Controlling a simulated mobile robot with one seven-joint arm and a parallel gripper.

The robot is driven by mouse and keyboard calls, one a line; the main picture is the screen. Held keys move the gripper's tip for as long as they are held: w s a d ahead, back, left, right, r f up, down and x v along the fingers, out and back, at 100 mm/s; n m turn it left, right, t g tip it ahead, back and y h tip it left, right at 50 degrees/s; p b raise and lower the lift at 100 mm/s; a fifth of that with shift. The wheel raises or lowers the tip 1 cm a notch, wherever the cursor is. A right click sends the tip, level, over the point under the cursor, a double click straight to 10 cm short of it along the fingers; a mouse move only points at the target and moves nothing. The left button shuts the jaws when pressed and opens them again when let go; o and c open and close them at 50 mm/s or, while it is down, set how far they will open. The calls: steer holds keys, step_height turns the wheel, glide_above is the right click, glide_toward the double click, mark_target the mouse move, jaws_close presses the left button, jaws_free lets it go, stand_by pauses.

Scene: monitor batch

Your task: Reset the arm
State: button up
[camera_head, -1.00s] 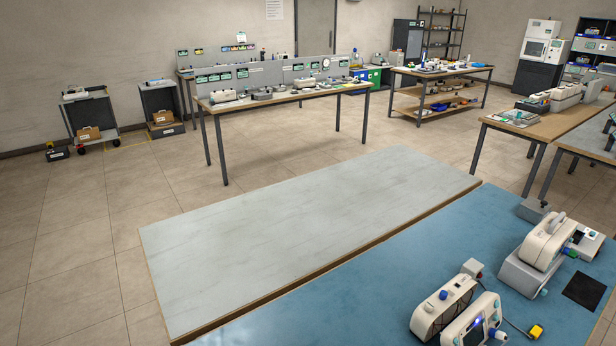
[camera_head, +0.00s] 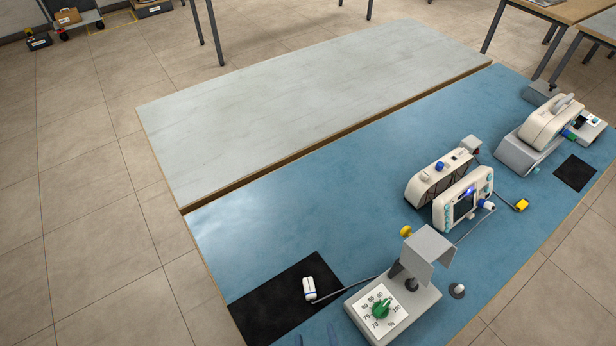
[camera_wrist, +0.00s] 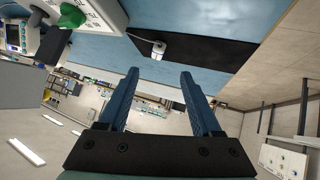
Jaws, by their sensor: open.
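My gripper (camera_wrist: 158,88) shows in the wrist view with its two blue fingers spread apart and nothing between them. The wrist view is turned over, with the blue bench top at its upper edge. A small white clip-like piece (camera_wrist: 158,49) on a black mat lies beyond the fingertips, apart from them. In the head view, only faint blue tips show at the bottom edge, beside the dial device (camera_head: 392,305).
The blue bench (camera_head: 300,215) carries a black mat (camera_head: 265,305), a white sensor piece (camera_head: 309,288) with a cable, monitors (camera_head: 465,200) and a larger device (camera_head: 545,135) at right. The grey table (camera_head: 310,105) behind is bare.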

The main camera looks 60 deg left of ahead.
steer(key=shift+s+d+r, duration=0.15)
steer(key=shift+d+r, duration=0.1)
steer(key=shift+r, duration=0.05)
stand_by(0.5)
